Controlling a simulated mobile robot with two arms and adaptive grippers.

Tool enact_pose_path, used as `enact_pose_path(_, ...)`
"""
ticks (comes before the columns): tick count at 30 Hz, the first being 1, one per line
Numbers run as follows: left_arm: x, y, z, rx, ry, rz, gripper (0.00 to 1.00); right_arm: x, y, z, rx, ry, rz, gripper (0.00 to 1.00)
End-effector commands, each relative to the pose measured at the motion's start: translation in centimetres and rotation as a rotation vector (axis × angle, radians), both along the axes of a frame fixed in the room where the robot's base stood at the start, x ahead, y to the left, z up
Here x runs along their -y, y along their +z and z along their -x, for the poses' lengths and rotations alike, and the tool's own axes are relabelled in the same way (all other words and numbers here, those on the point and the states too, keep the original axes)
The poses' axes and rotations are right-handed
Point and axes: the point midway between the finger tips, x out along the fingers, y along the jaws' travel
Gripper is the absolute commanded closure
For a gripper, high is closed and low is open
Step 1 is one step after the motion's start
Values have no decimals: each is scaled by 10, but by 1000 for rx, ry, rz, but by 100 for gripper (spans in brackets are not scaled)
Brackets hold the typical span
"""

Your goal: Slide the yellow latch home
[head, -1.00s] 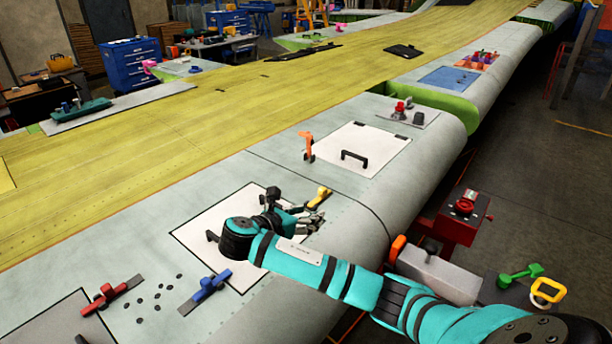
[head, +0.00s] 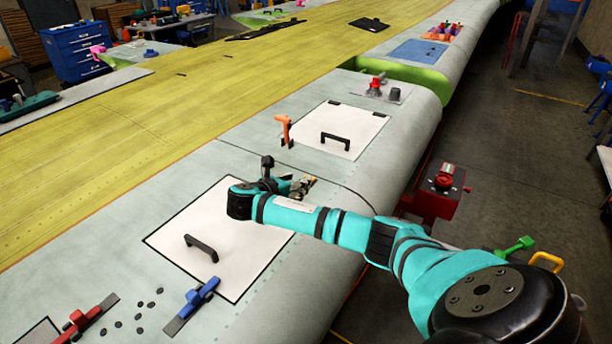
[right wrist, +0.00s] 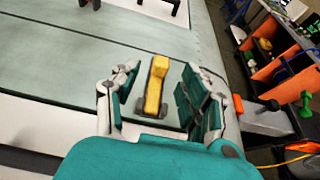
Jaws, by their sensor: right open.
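The yellow latch (right wrist: 156,85) sits on a dark base plate on the grey wing skin, seen in the right wrist view. My right gripper (right wrist: 160,88) is open, with one finger on each side of the latch; I cannot tell whether either finger touches it. In the head view my right gripper (head: 298,187) is at the far right corner of the near white panel (head: 215,235) and mostly hides the latch. My left gripper is not in view.
A blue latch (head: 198,297) and a red latch (head: 82,320) lie nearer, with dark discs between them. An orange latch (head: 285,130) stands beside the far white panel (head: 345,117). The near panel has a black handle (head: 201,247). A red vise-like block (head: 437,190) stands off the wing's edge.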

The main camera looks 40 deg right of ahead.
Motion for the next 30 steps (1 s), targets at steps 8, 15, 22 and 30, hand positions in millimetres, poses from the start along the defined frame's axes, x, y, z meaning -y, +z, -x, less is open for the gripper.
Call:
enact_pose_path(8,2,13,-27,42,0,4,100,43,-17,-12,-2,-1,0,55)
enact_pose_path(15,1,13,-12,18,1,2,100,55,-24,-16,0,1,0,55)
enact_pose_path(22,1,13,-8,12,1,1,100,55,-24,-16,0,1,0,55)
enact_pose_path(30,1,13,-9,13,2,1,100,55,-24,-16,-1,0,0,89)
